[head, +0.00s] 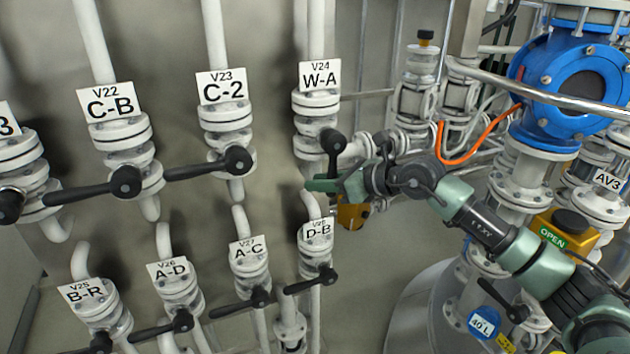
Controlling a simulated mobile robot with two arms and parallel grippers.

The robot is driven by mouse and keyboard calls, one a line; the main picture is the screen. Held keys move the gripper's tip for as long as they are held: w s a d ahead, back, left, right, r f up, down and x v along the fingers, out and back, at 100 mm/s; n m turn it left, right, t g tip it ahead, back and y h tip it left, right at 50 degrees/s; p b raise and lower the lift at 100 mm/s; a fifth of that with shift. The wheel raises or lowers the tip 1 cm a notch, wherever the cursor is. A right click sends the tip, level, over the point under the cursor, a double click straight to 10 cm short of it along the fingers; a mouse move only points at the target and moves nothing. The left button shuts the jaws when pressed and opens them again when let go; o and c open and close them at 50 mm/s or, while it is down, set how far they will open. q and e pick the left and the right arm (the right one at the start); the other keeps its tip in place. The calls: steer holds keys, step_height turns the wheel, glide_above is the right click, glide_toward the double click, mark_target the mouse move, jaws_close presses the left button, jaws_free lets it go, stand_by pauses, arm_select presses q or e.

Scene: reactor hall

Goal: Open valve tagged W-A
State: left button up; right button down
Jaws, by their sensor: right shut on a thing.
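The valve tagged W-A (317,103) is a white flanged valve on a vertical white pipe at the upper middle, with a tag reading V24 W-A (320,75). Its black lever (333,158) points almost straight down from its round hub, roughly along the pipe. My right gripper (331,184) comes in from the right and is shut on the lower end of this lever. The fingers hide the lever's tip. My left gripper is not in view.
Valves C-2 (224,116) and C-B (118,132) stand to the left, their black levers pointing left. Valve D-B (315,258) sits just below my right gripper. A blue flanged fitting (549,95), an orange cable (474,155) and a metal rail (535,93) are at the right.

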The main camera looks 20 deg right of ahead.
steer(key=shift+d+f, duration=0.2)
stand_by(0.3)
steer(key=c, duration=1.3)
jaws_free()
steer(key=shift+d+r, duration=0.1)
steer(key=b+v, duration=0.3)
steer(key=v, duration=0.4)
steer(key=shift+s+d+r+b, duration=0.1)
steer(key=shift+s+d+b, duration=0.05)
steer(key=shift+s+b, duration=0.2)
